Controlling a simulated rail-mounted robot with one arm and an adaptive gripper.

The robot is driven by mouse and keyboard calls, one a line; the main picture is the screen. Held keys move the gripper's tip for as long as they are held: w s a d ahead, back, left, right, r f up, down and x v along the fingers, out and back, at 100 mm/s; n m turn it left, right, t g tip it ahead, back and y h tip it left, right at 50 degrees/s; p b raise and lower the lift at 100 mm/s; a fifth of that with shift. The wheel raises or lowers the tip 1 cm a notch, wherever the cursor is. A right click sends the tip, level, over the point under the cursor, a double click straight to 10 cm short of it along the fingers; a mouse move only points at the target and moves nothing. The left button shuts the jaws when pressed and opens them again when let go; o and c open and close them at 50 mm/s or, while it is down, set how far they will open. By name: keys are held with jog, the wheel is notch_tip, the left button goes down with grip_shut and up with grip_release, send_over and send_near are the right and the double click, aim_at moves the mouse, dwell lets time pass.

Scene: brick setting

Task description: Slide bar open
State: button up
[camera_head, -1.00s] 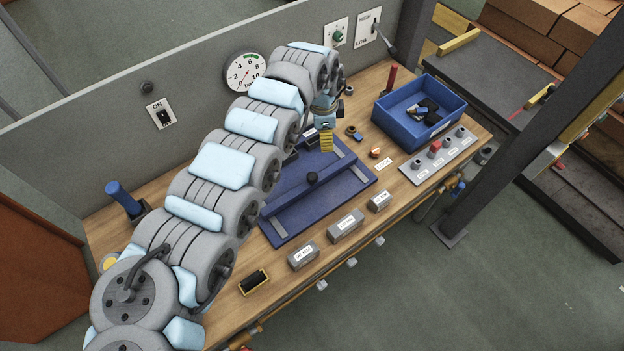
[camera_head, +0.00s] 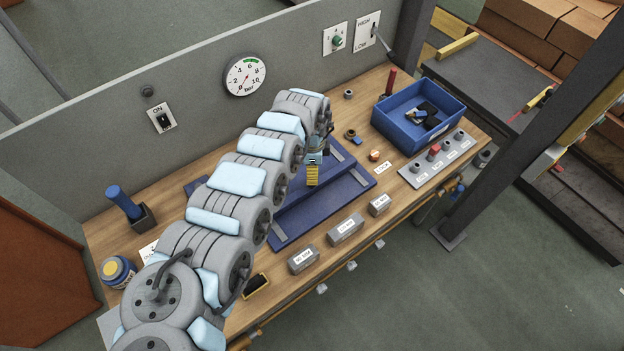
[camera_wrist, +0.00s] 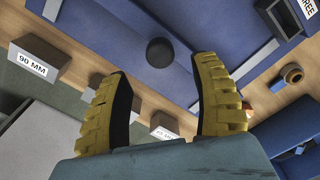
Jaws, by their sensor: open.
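The blue bar (camera_head: 345,190) lies across a blue base plate with light grey side rails on the bench. The bar's round black knob (camera_wrist: 160,52) shows in the wrist view, beyond and between my fingertips. My gripper (camera_wrist: 164,74) is open, with its two yellow fingers apart and nothing between them. In the head view my gripper (camera_head: 312,176) hangs over the middle of the bar and hides the knob. My arm hides the left part of the plate. I cannot tell the exact gap between fingertips and knob.
Labelled grey blocks (camera_head: 345,229) stand along the bench's front edge. A blue bin (camera_head: 420,113) and a grey peg strip (camera_head: 437,160) are to the right. The wall panel with a gauge (camera_head: 246,76) stands behind. A small orange-topped piece (camera_head: 375,155) lies right of the plate.

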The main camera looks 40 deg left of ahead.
jog(key=shift+f, duration=3.15)
grip_shut()
jog(key=shift+r, duration=0.1)
